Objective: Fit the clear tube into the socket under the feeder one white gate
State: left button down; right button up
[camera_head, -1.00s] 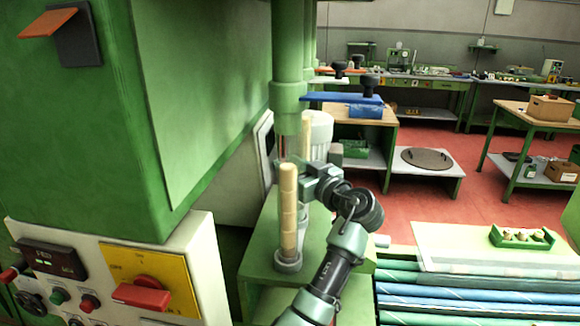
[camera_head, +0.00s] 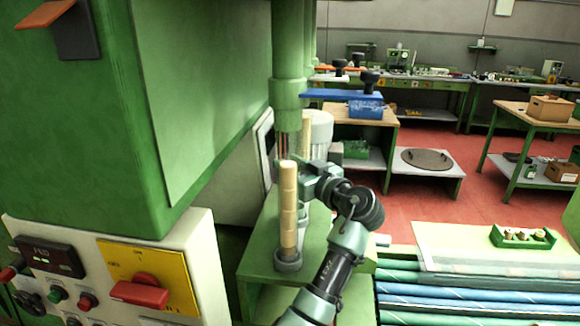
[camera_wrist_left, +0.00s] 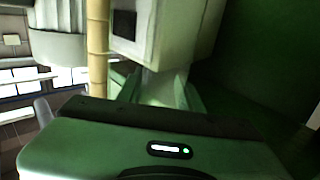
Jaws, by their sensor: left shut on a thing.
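The clear tube (camera_head: 288,205), filled with a tan stack of corks, stands upright in the head view. Its top is just below a green feeder pipe (camera_head: 290,95). Its lower end is at the grey ring-shaped socket (camera_head: 288,264) on a green stand; whether it is fully seated I cannot tell. My left gripper (camera_head: 304,178) is at the tube's upper half, on its right side, shut on it. The fingertips are mostly hidden. In the left wrist view a cork column (camera_wrist_left: 97,60) rises behind my gripper body; which column it is I cannot tell. I cannot make out the white gate.
A second cork column (camera_head: 306,128) stands close behind, beside a whitish cylinder (camera_head: 320,132). The green machine body (camera_head: 85,140) and a control panel (camera_head: 135,275) close off the left. A table with a small green tray (camera_head: 522,238) is at the right.

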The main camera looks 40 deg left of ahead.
dwell(0.4)
pick_arm(q)
jog(key=shift+f+b, duration=0.8)
jog(key=shift+b, duration=0.2)
dwell(0.3)
jog(key=c, duration=0.8)
grip_release()
jog(key=shift+c, duration=0.2)
jog(key=shift+r, duration=0.1)
jog(key=b+v, duration=0.3)
jog(key=v, duration=0.5)
